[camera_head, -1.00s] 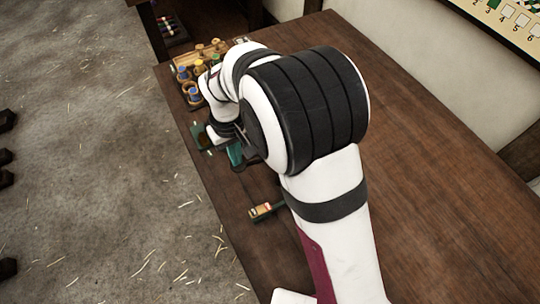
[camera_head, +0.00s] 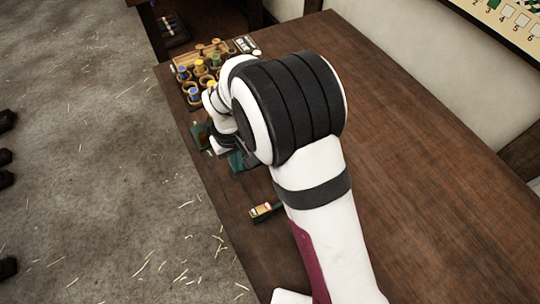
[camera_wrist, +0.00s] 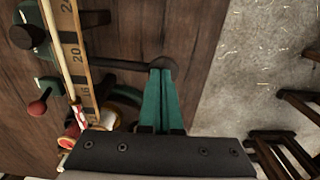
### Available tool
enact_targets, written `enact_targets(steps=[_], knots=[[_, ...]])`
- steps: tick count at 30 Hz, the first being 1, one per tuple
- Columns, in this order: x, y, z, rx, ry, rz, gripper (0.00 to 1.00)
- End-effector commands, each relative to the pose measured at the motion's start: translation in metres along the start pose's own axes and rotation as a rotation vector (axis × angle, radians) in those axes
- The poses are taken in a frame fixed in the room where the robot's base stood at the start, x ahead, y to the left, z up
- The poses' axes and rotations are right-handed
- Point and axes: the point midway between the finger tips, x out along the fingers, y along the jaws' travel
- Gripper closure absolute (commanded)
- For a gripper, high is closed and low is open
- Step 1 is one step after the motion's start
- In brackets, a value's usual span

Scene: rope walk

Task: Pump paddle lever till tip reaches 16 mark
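In the wrist view my gripper (camera_wrist: 161,72) has two teal fingers lying side by side, shut, with no gap clearly visible. Their tips are at the round dark end of a thin dark lever (camera_wrist: 118,64); I cannot tell whether they touch it. The lever runs left towards a wooden scale (camera_wrist: 76,48) marked 24, 20 and 16. A pale rod (camera_wrist: 52,45) lies along the scale; where its tip stands is not clear. A red ball knob (camera_wrist: 37,107) and a black knob (camera_wrist: 22,36) sit on green brackets. In the head view my arm hides most of this.
A wooden rack with several coloured pots (camera_head: 200,68) stands at the table's far end. The tabletop (camera_head: 430,170) is clear on the right. Dark stools (camera_wrist: 290,125) stand on the floor beyond the edge.

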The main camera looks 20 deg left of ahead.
Motion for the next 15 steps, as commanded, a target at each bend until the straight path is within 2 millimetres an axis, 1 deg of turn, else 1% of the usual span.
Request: enact_targets(steps=[11,15], knots=[[0.014,-0.001,0.001,0.000,-0.002,-0.001,1.00],[0.013,-0.001,0.001,0.000,-0.002,-0.001,1.00]])
